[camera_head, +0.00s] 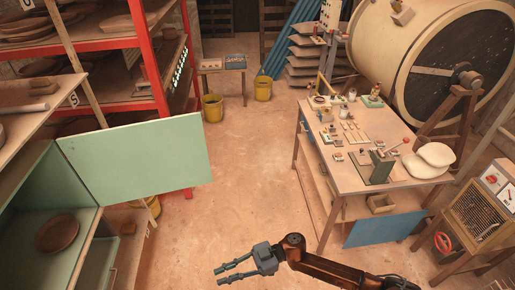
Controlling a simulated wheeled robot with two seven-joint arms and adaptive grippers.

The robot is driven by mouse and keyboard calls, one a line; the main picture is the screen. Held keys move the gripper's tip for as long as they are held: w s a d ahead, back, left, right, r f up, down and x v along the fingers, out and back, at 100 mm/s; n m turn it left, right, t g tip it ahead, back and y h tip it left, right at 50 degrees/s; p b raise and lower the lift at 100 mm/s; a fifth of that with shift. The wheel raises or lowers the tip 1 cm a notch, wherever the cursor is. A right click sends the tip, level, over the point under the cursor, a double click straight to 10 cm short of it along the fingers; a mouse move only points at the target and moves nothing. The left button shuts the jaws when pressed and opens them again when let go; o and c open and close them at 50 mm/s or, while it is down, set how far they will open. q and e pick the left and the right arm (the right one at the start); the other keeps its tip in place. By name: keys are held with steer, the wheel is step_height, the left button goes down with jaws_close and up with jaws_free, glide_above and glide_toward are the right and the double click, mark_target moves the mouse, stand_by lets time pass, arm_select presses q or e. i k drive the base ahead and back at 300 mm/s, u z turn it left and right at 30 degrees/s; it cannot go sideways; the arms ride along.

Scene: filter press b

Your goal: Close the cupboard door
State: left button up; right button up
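The pale green cupboard door (137,163) stands wide open. It reaches out to the right from the cupboard (78,215) at the lower left. The cupboard's green inside shows, with a round brown dish (57,233) on its floor. My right gripper (219,277) is at the bottom middle, its arm coming in from the lower right. Its two fingers point left and are spread apart with nothing between them. It is in front of and below the door, to the right of the cupboard, and apart from both. My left gripper is not in view.
A red shelf rack (152,58) stands behind the door. A cluttered wooden table (385,185) is at the right, with a large drum (425,50) behind it. Yellow buckets (212,107) stand at the back. The floor (245,180) between door and table is clear.

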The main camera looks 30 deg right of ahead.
mark_target(127, 163)
steer(key=z, duration=1.1)
steer(key=i, duration=2.95)
steer(key=u, duration=2.8)
